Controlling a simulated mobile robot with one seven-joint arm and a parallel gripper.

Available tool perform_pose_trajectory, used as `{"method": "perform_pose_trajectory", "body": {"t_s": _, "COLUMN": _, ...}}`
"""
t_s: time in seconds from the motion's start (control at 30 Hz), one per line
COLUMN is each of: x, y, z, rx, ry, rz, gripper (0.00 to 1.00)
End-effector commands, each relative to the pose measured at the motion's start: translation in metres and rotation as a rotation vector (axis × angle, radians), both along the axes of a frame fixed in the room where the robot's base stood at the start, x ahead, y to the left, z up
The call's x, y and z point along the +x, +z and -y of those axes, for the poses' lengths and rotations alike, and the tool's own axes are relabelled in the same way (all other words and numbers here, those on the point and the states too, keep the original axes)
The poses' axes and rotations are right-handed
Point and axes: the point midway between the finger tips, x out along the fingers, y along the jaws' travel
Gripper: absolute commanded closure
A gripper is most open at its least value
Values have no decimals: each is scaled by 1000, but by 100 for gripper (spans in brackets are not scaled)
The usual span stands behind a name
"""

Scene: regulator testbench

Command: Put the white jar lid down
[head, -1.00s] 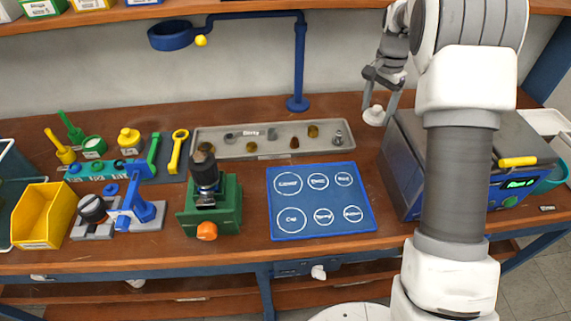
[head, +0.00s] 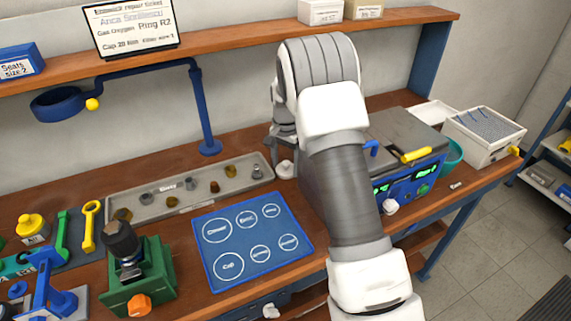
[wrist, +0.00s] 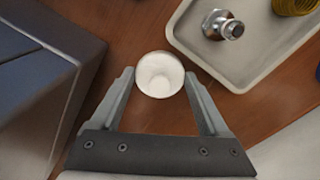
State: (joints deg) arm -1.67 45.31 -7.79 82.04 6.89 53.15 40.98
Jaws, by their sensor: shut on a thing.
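The white jar lid (head: 286,169) is a small round white piece just right of the grey parts tray (head: 150,206) in the head view. In the wrist view the lid (wrist: 160,75) sits between my two fingertips. My gripper (wrist: 158,76) is shut on it, a finger at each side. In the head view my gripper (head: 284,160) points down above the bench, partly behind my arm. The lid is at or very near the wooden bench top (wrist: 150,115); I cannot tell whether it touches.
The tray (wrist: 239,86) with metal fittings lies close on one side; the grey-blue machine (head: 408,140) stands close on the other. A blue labelled mat (head: 252,238) and a green fixture (head: 140,285) are nearer the front. A narrow bare bench strip lies between tray and machine.

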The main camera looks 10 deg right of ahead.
Motion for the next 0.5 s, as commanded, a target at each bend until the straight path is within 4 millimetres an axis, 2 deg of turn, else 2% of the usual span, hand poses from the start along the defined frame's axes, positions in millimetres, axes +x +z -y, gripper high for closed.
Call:
{"method": "perform_pose_trajectory", "body": {"t_s": 0.2, "x": 0, "y": -3, "z": 0, "rx": 0, "ry": 0, "rz": 0, "gripper": 73}}
{"method": "perform_pose_trajectory", "body": {"t_s": 0.23, "x": 0, "y": -3, "z": 0, "rx": 0, "ry": 0, "rz": 0, "gripper": 20}}
{"method": "perform_pose_trajectory", "body": {"t_s": 0.33, "x": 0, "y": -2, "z": 0, "rx": 0, "ry": 0, "rz": 0, "gripper": 2}}
{"method": "perform_pose_trajectory", "body": {"t_s": 0.5, "x": 0, "y": -2, "z": 0, "rx": 0, "ry": 0, "rz": 0, "gripper": 0}}
